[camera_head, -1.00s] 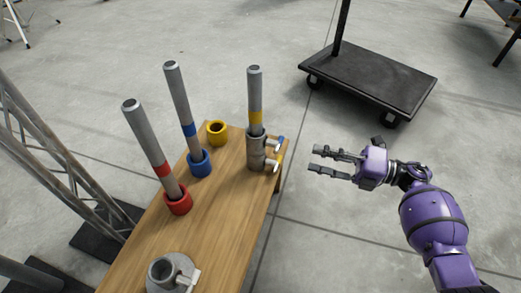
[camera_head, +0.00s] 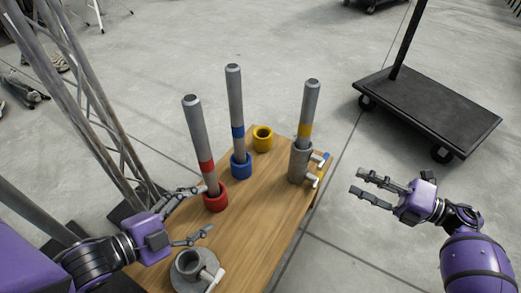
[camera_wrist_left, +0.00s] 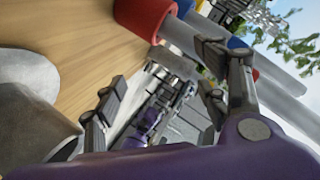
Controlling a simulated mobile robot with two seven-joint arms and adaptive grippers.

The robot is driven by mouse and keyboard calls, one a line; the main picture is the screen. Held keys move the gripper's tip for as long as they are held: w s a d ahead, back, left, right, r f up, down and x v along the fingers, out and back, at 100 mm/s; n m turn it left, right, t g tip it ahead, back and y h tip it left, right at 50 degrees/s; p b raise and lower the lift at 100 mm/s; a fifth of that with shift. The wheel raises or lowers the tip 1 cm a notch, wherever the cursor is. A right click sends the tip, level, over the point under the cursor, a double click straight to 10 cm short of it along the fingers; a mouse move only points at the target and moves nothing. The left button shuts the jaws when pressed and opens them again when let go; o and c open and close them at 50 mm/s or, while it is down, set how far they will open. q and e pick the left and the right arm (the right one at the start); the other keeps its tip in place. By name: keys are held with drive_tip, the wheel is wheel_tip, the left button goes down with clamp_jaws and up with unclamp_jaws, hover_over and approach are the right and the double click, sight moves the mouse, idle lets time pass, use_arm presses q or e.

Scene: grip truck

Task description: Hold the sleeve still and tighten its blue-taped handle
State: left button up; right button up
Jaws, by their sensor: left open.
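The grey sleeve (camera_head: 299,165) stands upright at the table's far right edge, with a yellow-banded pole (camera_head: 310,105) rising from it. Its upper handle (camera_head: 320,159) has blue tape and points right; a lower handle (camera_head: 312,180) with yellow tape is below it. My left gripper (camera_head: 204,210) is open and empty over the table's left side, near the red cup and well apart from the sleeve. In the left wrist view its spread fingers (camera_wrist_left: 162,66) have nothing between them. My right gripper (camera_head: 356,181) is open and empty, right of the sleeve and apart from its handles.
Poles with red (camera_head: 197,135) and blue (camera_head: 235,105) bands stand in red (camera_head: 215,199) and blue (camera_head: 241,170) cups. A yellow cup (camera_head: 263,143) is empty. A grey round base (camera_head: 188,272) sits at the near end. A cart (camera_head: 430,108) stands right; a truss is left.

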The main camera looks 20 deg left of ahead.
use_arm(q)
drive_tip(key=w+d+r+m, duration=0.1)
drive_tip(key=w+d+r, duration=0.15)
drive_tip(key=d, duration=0.35)
drive_tip(key=n, duration=1)
approach(293, 165)
drive_tip(key=x, duration=0.4)
drive_tip(key=shift+n+g, duration=0.3)
drive_tip(key=shift+g, duration=0.1)
drive_tip(key=x, duration=0.7)
drive_tip(key=shift+w, duration=0.3)
